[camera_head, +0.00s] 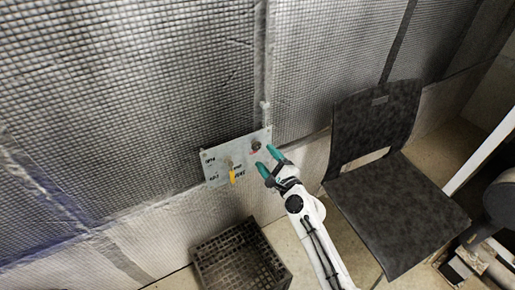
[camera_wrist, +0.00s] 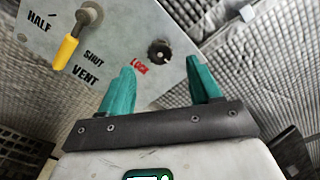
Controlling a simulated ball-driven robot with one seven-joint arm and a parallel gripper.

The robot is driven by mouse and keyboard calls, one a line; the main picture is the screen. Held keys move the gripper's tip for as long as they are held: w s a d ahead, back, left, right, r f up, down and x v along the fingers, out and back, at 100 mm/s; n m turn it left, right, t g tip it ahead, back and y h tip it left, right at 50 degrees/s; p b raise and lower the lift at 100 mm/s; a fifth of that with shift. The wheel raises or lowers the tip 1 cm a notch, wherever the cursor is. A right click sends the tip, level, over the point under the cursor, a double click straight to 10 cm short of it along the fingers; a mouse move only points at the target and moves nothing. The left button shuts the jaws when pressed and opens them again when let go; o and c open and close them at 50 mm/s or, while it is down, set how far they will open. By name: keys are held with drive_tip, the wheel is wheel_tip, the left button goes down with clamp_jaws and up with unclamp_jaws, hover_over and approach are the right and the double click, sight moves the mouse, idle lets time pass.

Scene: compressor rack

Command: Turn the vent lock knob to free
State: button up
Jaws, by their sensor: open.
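The light grey panel (camera_head: 217,160) is fixed upright against the padded wall. Its dark round lock knob (camera_head: 256,145) is near the right end; in the wrist view the knob (camera_wrist: 159,52) has a red LOCK label (camera_wrist: 139,66) beside it. A lever with a yellow handle (camera_wrist: 66,51) sits further left, near the words HALF, SHUT and VENT. My gripper (camera_head: 268,159) has teal fingers, open and empty, close in front of the knob. In the wrist view my gripper (camera_wrist: 160,80) has the knob between and beyond its fingertips, with no contact visible.
A black chair (camera_head: 388,165) stands to the right of my arm. A dark slatted crate (camera_head: 240,262) is on the floor below the panel. Quilted padding (camera_head: 120,90) covers the wall around the panel. Some floor shows between crate and chair.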

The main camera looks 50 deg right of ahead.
sight(258, 147)
drive_tip(key=shift+x, duration=2.6)
drive_tip(key=shift+c, duration=0.3)
drive_tip(key=c, duration=1)
